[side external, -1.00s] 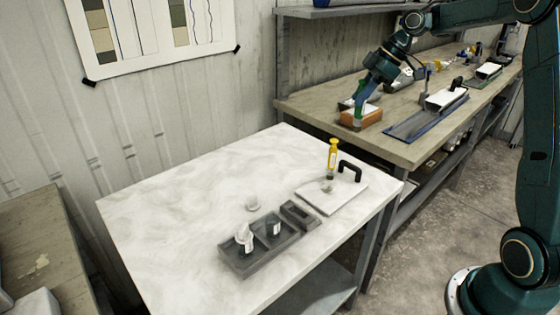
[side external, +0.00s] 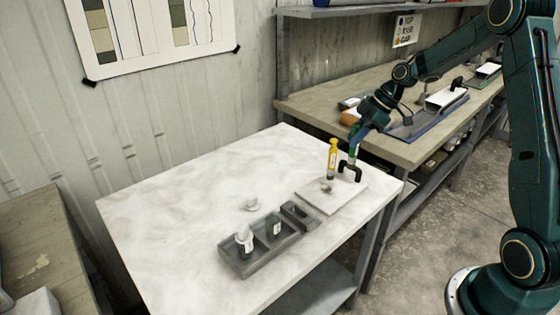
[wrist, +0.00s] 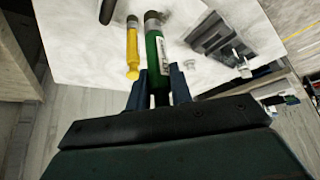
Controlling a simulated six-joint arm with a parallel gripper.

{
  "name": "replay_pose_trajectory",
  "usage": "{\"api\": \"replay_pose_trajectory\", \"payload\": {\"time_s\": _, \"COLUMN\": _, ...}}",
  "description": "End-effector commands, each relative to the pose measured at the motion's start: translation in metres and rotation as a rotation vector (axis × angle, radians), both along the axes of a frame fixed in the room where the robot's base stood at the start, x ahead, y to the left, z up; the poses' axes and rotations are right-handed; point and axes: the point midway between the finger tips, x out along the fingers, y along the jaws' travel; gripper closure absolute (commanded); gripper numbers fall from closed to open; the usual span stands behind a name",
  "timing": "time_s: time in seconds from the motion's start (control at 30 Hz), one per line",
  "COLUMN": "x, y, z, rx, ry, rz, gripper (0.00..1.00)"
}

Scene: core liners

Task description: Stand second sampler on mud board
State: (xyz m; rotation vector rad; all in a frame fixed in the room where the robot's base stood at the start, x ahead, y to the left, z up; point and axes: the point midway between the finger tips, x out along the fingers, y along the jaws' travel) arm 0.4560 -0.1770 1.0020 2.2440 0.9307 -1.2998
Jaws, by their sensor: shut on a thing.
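My gripper (wrist: 160,84) is shut on a green sampler (wrist: 156,52) with a grey end cap and a white label. In the side view my gripper (side external: 357,138) is over the far edge of the mud board (side external: 325,204), a white slab with a black handle (side external: 350,168). The green sampler's lower end is close to the handle there; I cannot tell whether it touches anything. A yellow sampler (side external: 332,158) stands upright on the board in a small grey mud patch. It also shows beside the green one in the wrist view (wrist: 132,50).
A dark grey tray (side external: 252,270) with bottles stands on the white table, with a small dark box (side external: 298,214) beside it. A small white lump (side external: 252,203) lies behind the tray. The table's left side is clear.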

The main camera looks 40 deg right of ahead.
Motion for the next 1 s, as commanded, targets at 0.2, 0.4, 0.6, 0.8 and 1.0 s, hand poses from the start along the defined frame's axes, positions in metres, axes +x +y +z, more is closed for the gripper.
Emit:
{"api": "replay_pose_trajectory", "payload": {"time_s": 0.2, "x": 0.0, "y": 0.0, "z": -0.03, "rx": 0.001, "ry": 0.001, "rz": 0.0, "gripper": 1.0}}
{"api": "replay_pose_trajectory", "payload": {"time_s": 0.4, "x": 0.0, "y": 0.0, "z": -0.035, "rx": -0.001, "ry": -0.002, "rz": 0.0, "gripper": 1.0}}
{"api": "replay_pose_trajectory", "payload": {"time_s": 0.6, "x": 0.0, "y": 0.0, "z": -0.041, "rx": 0.001, "ry": 0.001, "rz": -0.001, "gripper": 1.0}}
{"api": "replay_pose_trajectory", "payload": {"time_s": 0.8, "x": 0.0, "y": 0.0, "z": -0.064, "rx": 0.003, "ry": 0.003, "rz": 0.0, "gripper": 1.0}}
{"api": "replay_pose_trajectory", "payload": {"time_s": 1.0, "x": 0.0, "y": 0.0, "z": -0.077, "rx": -0.001, "ry": -0.001, "rz": 0.0, "gripper": 1.0}}
